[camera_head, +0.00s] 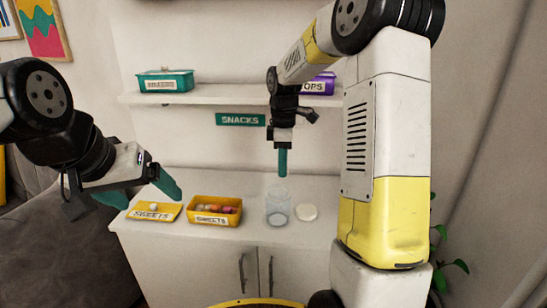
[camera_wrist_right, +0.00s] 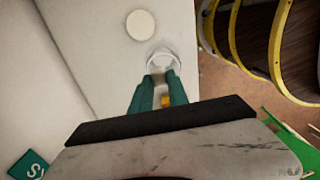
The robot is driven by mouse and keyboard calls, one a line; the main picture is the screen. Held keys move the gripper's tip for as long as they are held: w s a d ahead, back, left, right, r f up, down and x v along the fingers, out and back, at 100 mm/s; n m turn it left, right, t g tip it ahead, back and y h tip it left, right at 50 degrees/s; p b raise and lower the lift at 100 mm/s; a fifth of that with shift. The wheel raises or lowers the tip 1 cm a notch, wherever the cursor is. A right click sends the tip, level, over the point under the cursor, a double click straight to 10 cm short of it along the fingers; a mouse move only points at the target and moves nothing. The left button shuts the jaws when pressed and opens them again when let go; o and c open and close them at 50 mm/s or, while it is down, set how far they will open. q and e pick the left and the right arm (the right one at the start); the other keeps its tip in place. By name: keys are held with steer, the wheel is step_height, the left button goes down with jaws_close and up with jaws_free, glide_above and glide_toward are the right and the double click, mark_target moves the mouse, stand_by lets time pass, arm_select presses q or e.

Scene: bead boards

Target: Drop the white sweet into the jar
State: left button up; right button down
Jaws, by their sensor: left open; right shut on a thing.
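The clear, open glass jar (camera_head: 278,211) stands upright on the white counter; its rim also shows in the right wrist view (camera_wrist_right: 162,60). My right gripper (camera_head: 283,174) points straight down above the jar, apart from it. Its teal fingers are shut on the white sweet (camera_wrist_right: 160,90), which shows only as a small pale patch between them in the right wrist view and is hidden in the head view. My left gripper (camera_head: 150,192) is open and empty, above the counter's left end. Another small white piece (camera_head: 153,207) lies on a yellow tray labelled SWEETS (camera_head: 164,216).
A yellow box of coloured sweets (camera_head: 202,218) stands left of the jar. A round white lid (camera_head: 307,212) lies right of it. A shelf (camera_head: 220,98) above holds a teal box (camera_head: 166,83) and a purple box (camera_head: 319,85). The counter's front edge is close to the jar.

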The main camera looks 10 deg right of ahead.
steer(key=shift+f, duration=0.1)
steer(key=c, duration=1.2)
jaws_free()
step_height(320, 180, up, 8)
steer(key=shift+f, duration=0.15)
